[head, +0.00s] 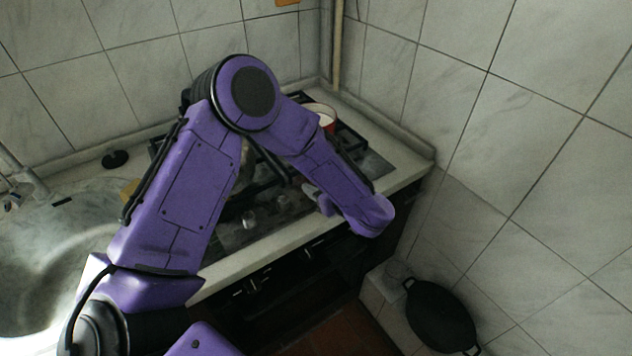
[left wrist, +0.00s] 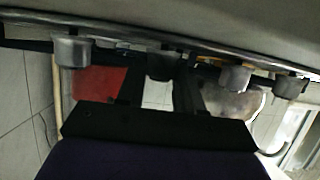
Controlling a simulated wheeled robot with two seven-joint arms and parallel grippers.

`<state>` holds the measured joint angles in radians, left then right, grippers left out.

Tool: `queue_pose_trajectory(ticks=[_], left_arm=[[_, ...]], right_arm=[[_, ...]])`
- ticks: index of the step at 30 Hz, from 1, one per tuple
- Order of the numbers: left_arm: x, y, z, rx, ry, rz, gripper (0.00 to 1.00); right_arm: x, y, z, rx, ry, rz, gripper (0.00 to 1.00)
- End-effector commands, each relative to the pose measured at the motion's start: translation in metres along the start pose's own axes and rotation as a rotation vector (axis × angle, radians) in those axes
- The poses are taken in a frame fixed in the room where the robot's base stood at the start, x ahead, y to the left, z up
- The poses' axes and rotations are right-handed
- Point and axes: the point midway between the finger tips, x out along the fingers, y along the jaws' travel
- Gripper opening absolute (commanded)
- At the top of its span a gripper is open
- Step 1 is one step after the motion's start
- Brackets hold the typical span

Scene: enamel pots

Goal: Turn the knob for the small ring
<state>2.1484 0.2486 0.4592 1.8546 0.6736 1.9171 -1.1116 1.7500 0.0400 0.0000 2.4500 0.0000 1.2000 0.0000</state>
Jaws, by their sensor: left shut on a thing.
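The gas hob (head: 376,165) is set in the worktop, with a row of grey knobs along its front. One knob (head: 249,218) shows in the head view. In the left wrist view my left gripper (left wrist: 160,84) has its dark fingers on both sides of the second knob from the left (left wrist: 163,65), shut on it. The other knobs stand free: one at the far left (left wrist: 70,52) and two to the right, a nearer one (left wrist: 235,78) and a farther one (left wrist: 290,85). In the head view my forearm hides the left fingertips. Which knob serves the small ring cannot be told. My right gripper is not in view.
A sink (head: 50,250) is at the left. A dark pan (head: 440,315) is low at the right. Tiled walls close the back and right.

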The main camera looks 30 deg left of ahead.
Motion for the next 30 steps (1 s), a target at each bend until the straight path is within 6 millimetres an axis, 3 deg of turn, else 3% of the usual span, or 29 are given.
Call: queue_pose_trajectory(ticks=[15, 30], left_arm=[[0.0013, 0.007, -0.0005, -0.164, 0.001, -0.392, 0.05], [0.0027, 0.0081, -0.001, -0.222, 0.0, -0.537, 0.05]], right_arm=[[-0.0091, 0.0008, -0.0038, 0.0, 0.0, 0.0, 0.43], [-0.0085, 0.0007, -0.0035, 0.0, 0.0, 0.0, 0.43]])
